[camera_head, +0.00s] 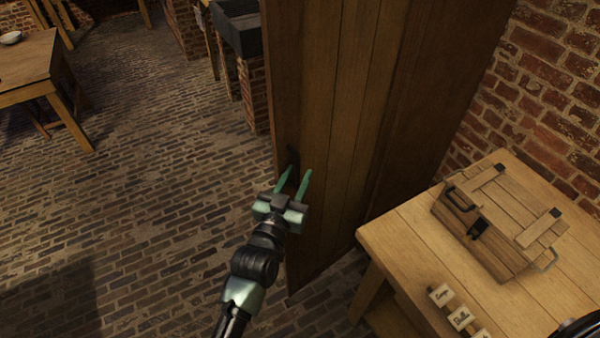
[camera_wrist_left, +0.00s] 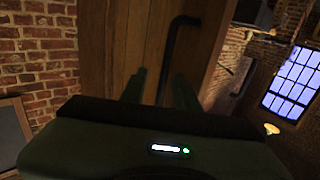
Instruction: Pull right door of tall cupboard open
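The tall cupboard's plank door (camera_head: 335,110) stands in the middle of the head view, with a black bar handle (camera_head: 293,157) near its left edge. My left gripper (camera_head: 296,171) is open at the handle's lower end, its two green fingers apart. In the left wrist view the black handle (camera_wrist_left: 174,45) runs down between the two fingers (camera_wrist_left: 158,90), which sit either side of it. I cannot tell whether they touch it. The door's plank face (camera_wrist_left: 135,40) fills the middle there. My right gripper is not in view.
A wooden table (camera_head: 400,225) at the right carries a wooden chest (camera_head: 500,225) and small lettered blocks (camera_head: 458,318). A brick wall (camera_head: 545,80) stands behind. Another table (camera_head: 30,70) with a white bowl (camera_head: 11,38) is far left. The brick floor (camera_head: 150,190) between is clear.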

